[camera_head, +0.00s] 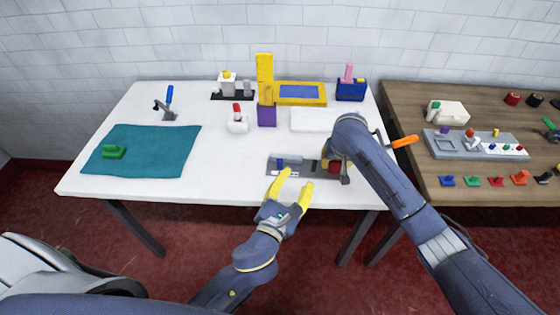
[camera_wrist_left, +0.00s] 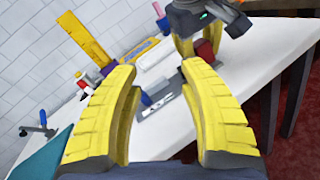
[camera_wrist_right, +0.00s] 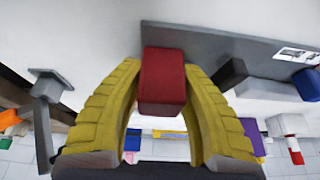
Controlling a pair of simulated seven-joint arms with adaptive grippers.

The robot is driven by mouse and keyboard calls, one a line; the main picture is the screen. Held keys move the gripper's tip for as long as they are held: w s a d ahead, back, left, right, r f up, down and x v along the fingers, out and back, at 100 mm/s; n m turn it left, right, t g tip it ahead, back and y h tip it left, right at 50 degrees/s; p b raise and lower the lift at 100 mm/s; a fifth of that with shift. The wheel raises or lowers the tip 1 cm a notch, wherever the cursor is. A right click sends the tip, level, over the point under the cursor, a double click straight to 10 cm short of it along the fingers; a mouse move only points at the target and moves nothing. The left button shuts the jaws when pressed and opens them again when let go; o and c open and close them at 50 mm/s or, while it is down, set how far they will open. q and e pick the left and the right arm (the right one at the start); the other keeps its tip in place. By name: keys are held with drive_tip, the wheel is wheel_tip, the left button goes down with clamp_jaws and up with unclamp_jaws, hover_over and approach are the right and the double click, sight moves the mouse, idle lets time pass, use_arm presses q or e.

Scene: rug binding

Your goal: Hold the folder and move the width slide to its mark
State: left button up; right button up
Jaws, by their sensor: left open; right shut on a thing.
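The folder is a long grey plate (camera_head: 312,171) near the front edge of the white table; it also shows in the left wrist view (camera_wrist_left: 153,107) and right wrist view (camera_wrist_right: 240,52). A red block (camera_wrist_right: 162,80) stands on it, between the fingers of my right gripper (camera_wrist_right: 162,90), which is shut on it. A blue knob (camera_head: 280,163) stands at the folder's left end, beside a white marked label (camera_wrist_right: 297,53). I cannot tell for sure which piece is the width slide. My left gripper (camera_head: 293,181) is open and empty, in front of the folder's left part.
A teal mat (camera_head: 150,150) with a green block (camera_head: 113,152) lies at left. A purple block (camera_head: 267,116) with a tall yellow piece (camera_head: 265,76) and a white tray (camera_head: 318,120) stand behind the folder. A wooden table (camera_head: 470,190) with small parts adjoins at right.

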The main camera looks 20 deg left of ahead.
sight(280, 162)
use_arm(q)
drive_tip(key=shift+w+a+f+n+g+y, duration=0.4)
drive_tip(key=shift+a+f+n+g+y, duration=0.45)
drive_tip(key=shift+n, duration=0.55)
drive_tip(key=shift+w+a+f+n+g+y, duration=0.5)
drive_tip(key=shift+a+n+y, duration=0.3)
drive_tip(key=shift+a+n, duration=0.5)
drive_tip(key=shift+w+a+f+n+g+y, duration=0.35)
drive_tip(key=shift+a+f+n+g+y, duration=0.4)
drive_tip(key=shift+n, duration=0.75)
drive_tip(key=x, duration=1.1)
drive_tip(key=shift+w+a+f, duration=0.15)
drive_tip(key=shift+w+a, duration=0.15)
drive_tip(key=shift+w, duration=0.05)
drive_tip(key=shift+c, duration=0.2)
clamp_jaws()
